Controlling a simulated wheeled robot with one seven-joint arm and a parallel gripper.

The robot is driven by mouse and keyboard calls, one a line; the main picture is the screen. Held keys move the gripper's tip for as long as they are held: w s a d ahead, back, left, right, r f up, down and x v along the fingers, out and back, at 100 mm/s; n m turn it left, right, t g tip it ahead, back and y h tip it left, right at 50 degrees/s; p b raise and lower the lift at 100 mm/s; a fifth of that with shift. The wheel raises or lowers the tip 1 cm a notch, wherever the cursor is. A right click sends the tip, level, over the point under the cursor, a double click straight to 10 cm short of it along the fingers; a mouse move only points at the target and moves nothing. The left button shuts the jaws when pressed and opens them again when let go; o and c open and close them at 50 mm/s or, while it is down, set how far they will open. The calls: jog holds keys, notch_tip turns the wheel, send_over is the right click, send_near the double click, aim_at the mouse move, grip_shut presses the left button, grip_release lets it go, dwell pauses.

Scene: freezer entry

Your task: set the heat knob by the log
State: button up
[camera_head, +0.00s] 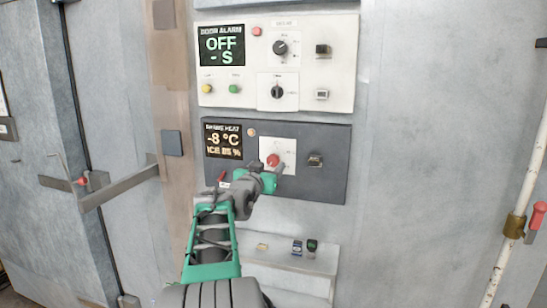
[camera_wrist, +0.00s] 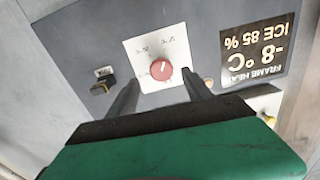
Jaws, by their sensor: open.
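The red heat knob (camera_head: 273,160) sits on a white plate on the dark lower panel (camera_head: 335,185). In the wrist view the knob (camera_wrist: 162,70) shows a white pointer line, with small temperature marks around it. The frame heat display (camera_head: 223,142) reads -8 °C and ICE 85 %; it also shows upside down in the wrist view (camera_wrist: 258,45). My gripper (camera_wrist: 165,95) is open, with its two fingers on either side of the knob's lower edge in the wrist view and nothing between them. I cannot tell whether they touch the knob. No log is recognisable.
A black switch (camera_head: 315,160) is right of the knob. The white door alarm panel (camera_head: 340,60) with knobs and buttons is above. A ledge (camera_head: 280,258) with small items is below. A door handle bar (camera_head: 120,185) sticks out at left, and a pipe (camera_head: 515,225) stands at right.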

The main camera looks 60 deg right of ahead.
aim_at(272, 161)
jog(key=d+p, duration=0.1)
jog(key=d, duration=0.2)
jog(key=w+d+p, duration=0.1)
jog(key=d, duration=0.2)
jog(key=shift+w+d, duration=0.15)
jog(key=shift+d, duration=0.1)
grip_shut()
